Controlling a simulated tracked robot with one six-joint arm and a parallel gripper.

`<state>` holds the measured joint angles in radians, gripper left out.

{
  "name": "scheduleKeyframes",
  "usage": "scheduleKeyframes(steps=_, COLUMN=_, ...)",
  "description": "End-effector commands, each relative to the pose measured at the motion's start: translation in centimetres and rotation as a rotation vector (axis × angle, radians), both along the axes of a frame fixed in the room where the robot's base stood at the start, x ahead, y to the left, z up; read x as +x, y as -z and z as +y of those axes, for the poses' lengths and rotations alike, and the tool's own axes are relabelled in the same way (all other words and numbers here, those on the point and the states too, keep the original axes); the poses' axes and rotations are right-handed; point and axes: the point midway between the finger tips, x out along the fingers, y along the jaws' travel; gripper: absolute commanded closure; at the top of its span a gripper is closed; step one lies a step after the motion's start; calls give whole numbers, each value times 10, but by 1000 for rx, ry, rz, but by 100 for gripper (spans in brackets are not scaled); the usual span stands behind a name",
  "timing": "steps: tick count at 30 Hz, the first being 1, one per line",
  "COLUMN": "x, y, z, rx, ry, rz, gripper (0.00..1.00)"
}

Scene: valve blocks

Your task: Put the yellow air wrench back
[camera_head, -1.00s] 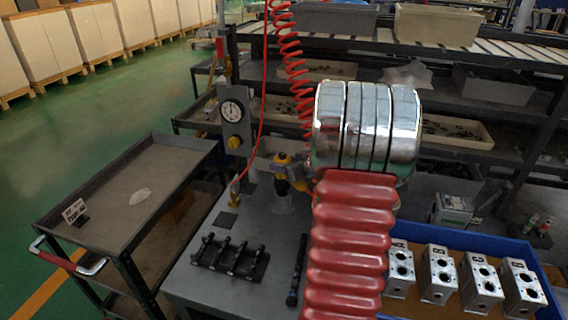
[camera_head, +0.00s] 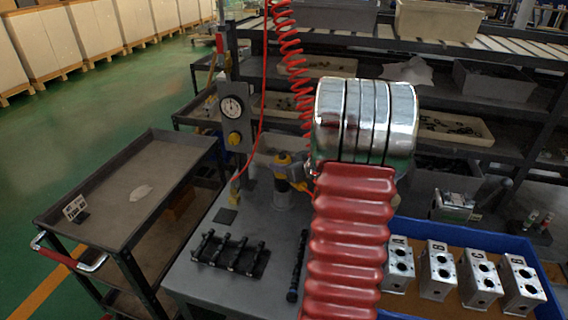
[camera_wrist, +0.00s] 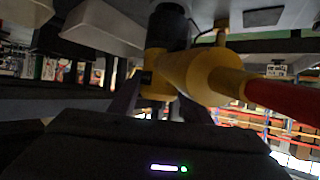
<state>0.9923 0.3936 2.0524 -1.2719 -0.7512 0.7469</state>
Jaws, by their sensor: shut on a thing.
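The yellow air wrench (camera_head: 296,172) is in the head view, just left of my red arm cover, at a short grey cylindrical holder (camera_head: 283,200) on the grey bench. Its dark lower part meets the holder's top; I cannot tell how deep it sits. In the wrist view the wrench (camera_wrist: 190,72) fills the upper middle, with its red part reaching right. My gripper (camera_wrist: 160,100) is shut on the wrench, with dark fingers on either side of the yellow body. In the head view my arm hides most of the gripper.
A gauge stand (camera_head: 233,120) rises behind the wrench, with a red coiled hose (camera_head: 292,60) hanging near it. A black rack (camera_head: 230,252) lies front left. A blue tray (camera_head: 500,243) with several lettered metal blocks is right. A grey cart (camera_head: 110,215) stands left.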

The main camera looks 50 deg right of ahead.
Motion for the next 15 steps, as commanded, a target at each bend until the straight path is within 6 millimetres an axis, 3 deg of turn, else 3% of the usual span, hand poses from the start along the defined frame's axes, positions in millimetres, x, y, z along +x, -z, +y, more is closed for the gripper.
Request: scheduleKeyframes(steps=15, x=1, y=5, z=-1, rx=-2, ry=0, rz=-4, gripper=92)
